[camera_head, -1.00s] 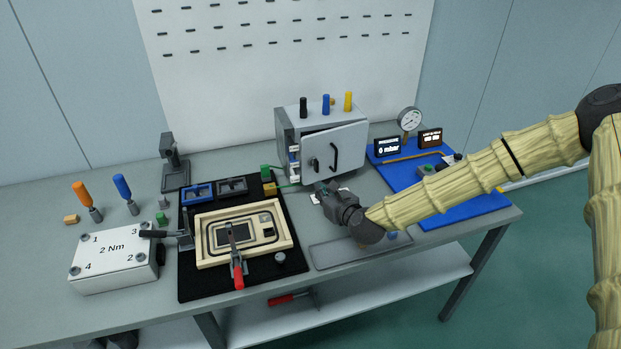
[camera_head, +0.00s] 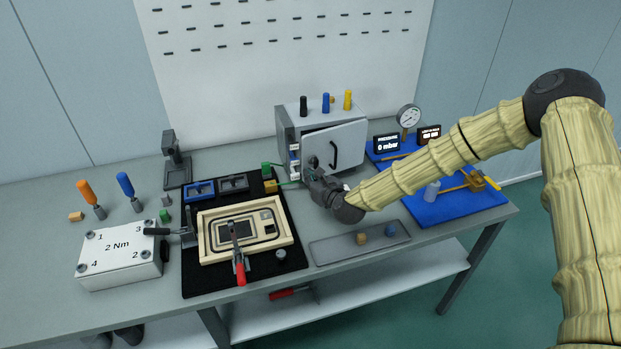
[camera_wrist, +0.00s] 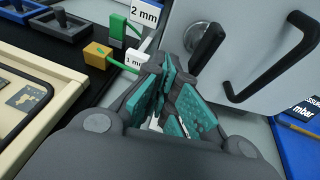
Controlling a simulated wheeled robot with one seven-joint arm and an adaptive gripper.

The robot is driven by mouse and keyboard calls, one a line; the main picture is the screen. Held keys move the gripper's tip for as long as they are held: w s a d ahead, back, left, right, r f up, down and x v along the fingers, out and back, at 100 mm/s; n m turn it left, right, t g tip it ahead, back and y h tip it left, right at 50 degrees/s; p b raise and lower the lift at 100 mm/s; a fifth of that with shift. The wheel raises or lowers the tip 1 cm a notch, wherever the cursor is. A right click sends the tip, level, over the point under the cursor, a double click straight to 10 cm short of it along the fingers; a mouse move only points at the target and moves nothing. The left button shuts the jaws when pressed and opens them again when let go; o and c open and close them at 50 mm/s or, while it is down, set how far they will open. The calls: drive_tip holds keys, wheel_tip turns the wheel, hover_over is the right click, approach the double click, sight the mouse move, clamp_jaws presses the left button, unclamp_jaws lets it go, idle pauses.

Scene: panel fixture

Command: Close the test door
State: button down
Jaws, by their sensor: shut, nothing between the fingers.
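The test door (camera_head: 344,146) is the light grey front panel of a small grey cabinet (camera_head: 288,133). It stands slightly ajar, with a gap along its left edge where white labelled pieces show. It carries a black bar handle (camera_head: 334,153) and a dark knob lever near its left edge. In the wrist view the door (camera_wrist: 236,62) fills the upper right, with the handle (camera_wrist: 283,70) and the lever (camera_wrist: 207,46) near my fingers. My gripper (camera_head: 308,172) is shut and empty, just in front of the door's lower left part. I cannot tell whether it touches the lever.
A black mat with a beige framed fixture (camera_head: 205,240) and red-handled clamp lies left of my gripper. A grey tray (camera_head: 340,250) holds two small pegs in front. A blue mat (camera_head: 440,212) with a gauge lies right. Coloured pegs stand on the cabinet.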

drive_tip(key=shift+w+a+m+t+h+b, duration=0.65)
drive_tip(key=shift+w+m+h+b, duration=0.25)
drive_tip(key=shift+m+h+b, duration=0.3)
drive_tip(key=shift+s, duration=0.1)
